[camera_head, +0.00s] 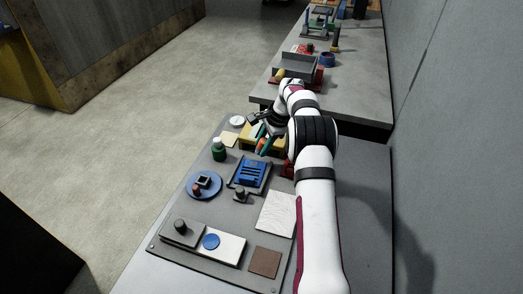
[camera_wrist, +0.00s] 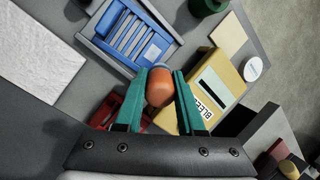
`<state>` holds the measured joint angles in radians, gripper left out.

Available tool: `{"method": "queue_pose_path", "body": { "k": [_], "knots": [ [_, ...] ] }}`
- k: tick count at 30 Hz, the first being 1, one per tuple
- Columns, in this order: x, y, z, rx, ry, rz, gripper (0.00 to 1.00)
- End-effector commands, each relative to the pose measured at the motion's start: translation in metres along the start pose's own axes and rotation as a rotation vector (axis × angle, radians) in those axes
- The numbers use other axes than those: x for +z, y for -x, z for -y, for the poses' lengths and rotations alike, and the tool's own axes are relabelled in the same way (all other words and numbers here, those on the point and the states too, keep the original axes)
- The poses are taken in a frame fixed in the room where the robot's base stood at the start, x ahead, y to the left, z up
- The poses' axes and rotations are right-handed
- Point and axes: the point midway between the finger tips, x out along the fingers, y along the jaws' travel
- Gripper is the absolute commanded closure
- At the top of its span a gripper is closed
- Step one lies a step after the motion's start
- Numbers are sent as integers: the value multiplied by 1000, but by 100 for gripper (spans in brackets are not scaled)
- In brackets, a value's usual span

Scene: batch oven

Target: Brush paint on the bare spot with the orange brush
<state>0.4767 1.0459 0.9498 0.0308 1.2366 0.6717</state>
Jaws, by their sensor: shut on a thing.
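My gripper (camera_wrist: 178,100) has teal fingers and is shut on the orange brush (camera_wrist: 159,87). Only the rounded orange part of the brush shows clearly between the fingers; its bristles cannot be made out. In the head view my gripper (camera_head: 263,140) is over the far part of the grey work board, between the blue rack and the yellow box, with a bit of orange at its fingers. I cannot pick out a bare spot in either view.
The blue rack (camera_wrist: 128,36) and a yellow lettered box (camera_wrist: 213,84) are close to the fingers. A red object (camera_wrist: 118,108) is beside them. The board also holds a green bottle (camera_head: 218,152), a blue disc (camera_head: 204,185), a white sheet (camera_head: 276,214) and a brown square (camera_head: 264,262).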

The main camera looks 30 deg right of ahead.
Motion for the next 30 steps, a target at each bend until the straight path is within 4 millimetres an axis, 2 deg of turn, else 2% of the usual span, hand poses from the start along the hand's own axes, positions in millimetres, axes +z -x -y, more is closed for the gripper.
{"method": "queue_pose_path", "body": {
  "k": [13, 30],
  "knots": [
    [10, 35, 9, -1, 0, 0, 100],
    [10, 37, 9, 0, 0, 0, 100]
  ]
}}
